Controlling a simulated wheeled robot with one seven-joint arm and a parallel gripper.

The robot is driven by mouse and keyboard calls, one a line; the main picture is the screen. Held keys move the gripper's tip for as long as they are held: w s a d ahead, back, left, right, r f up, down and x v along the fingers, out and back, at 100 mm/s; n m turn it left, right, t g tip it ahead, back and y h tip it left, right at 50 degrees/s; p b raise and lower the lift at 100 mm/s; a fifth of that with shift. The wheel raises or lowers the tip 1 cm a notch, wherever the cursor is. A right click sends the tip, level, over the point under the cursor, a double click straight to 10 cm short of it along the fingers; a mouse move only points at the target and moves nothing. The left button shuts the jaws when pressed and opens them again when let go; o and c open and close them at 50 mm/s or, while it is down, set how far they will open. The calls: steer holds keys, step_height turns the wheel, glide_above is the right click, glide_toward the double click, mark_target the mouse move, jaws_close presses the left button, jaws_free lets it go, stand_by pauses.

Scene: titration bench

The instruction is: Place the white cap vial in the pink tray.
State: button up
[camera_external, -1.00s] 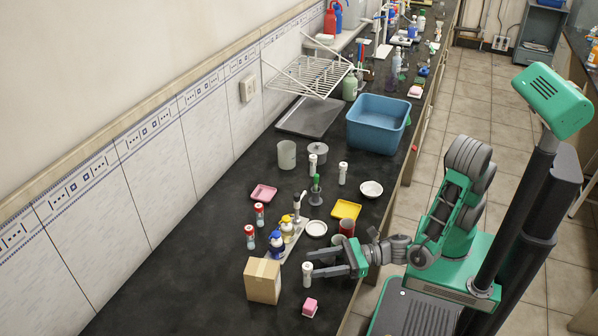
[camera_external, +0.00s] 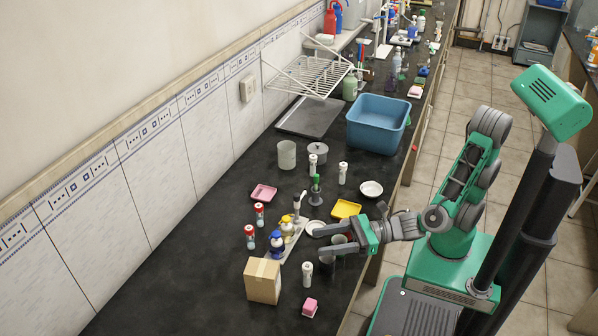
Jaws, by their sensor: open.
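The pink tray (camera_external: 263,193) lies flat on the dark bench, left of the middle, and looks empty. A white-capped vial (camera_external: 307,275) stands upright near the cardboard box. Two similar pale-topped vials stand further back, one (camera_external: 312,164) beside the grey pot and one (camera_external: 343,173) to its right. I cannot tell which of the three is the one named. My gripper (camera_external: 318,243) is open, its fingers pointing left, above the bench behind the near vial and apart from it.
A cardboard box (camera_external: 263,280) and a pink block (camera_external: 309,308) are near the front. Red-capped bottles (camera_external: 250,236) and a rack with blue- and yellow-capped bottles (camera_external: 290,240) stand between my gripper and the pink tray. A yellow tray (camera_external: 346,209) and blue tub (camera_external: 378,124) lie further back.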

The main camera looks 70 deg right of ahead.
mark_target(307, 266)
steer(key=d+r+m+g+y+p, duration=0.1)
steer(key=d+r+m+g+p, duration=0.15)
steer(key=m, duration=1.35)
steer(key=d+r+m+g+y+p, duration=0.1)
steer(key=m+g, duration=0.3)
steer(key=m, duration=1.2)
steer(key=f, duration=1.1)
steer(key=shift+s+a, duration=0.25)
steer(key=shift+a, duration=0.05)
steer(key=p+x, duration=0.1)
steer(key=x, duration=0.6)
steer(key=shift+w+a+f, duration=0.1)
steer(key=shift+w+f, duration=0.05)
steer(key=shift+w, duration=0.2)
